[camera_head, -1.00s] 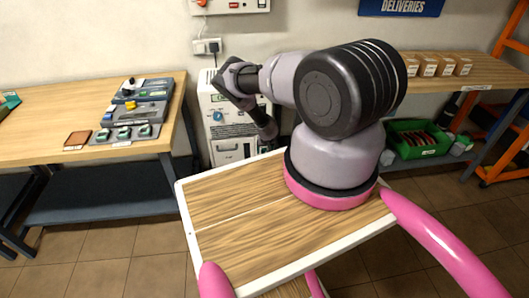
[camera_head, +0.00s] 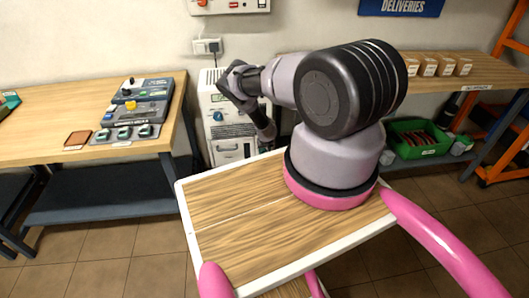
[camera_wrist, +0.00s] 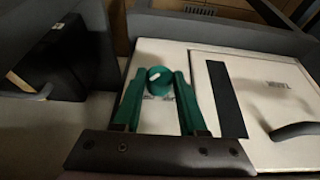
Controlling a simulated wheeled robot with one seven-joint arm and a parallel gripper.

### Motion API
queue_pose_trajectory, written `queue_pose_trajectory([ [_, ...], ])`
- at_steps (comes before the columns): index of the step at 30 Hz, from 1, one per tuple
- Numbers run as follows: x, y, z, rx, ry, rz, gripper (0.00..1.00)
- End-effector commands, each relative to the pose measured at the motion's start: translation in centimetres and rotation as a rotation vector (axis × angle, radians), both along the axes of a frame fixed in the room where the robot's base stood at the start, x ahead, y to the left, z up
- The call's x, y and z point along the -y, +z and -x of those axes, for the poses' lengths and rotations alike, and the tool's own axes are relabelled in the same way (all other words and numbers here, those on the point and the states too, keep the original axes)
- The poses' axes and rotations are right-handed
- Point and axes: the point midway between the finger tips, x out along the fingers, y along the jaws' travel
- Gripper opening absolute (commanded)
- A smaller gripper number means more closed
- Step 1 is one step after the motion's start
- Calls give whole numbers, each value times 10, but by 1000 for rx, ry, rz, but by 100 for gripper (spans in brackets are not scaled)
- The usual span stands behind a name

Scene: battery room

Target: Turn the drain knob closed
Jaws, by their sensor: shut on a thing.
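The drain knob (camera_wrist: 160,80), round and green with a white mark on its face, is on the pale front panel (camera_wrist: 155,118) of the machine in the wrist view. My gripper (camera_wrist: 163,76) has its two green fingers on either side of the knob, shut on it. The mark lies to the left of the knob's middle, tilted slightly. In the head view the white machine (camera_head: 218,133) stands against the wall between the benches. My arm covers part of it, and the drain knob and my fingertips cannot be made out there.
A hatch (camera_wrist: 262,105) with a dark handle is right of the knob. A blue knob (camera_head: 218,116) is higher on the machine. A wooden bench (camera_head: 60,100) with devices (camera_head: 140,112) stands left. Shelves with cartons (camera_head: 445,67) and a green crate (camera_head: 397,151) stand right.

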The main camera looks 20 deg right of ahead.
Motion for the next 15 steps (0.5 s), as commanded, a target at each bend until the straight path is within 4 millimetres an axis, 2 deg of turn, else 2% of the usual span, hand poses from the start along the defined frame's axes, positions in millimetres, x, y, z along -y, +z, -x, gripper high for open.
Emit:
queue_pose_trajectory([
  [15,-4,0,-2,-46,3,167,0],
])
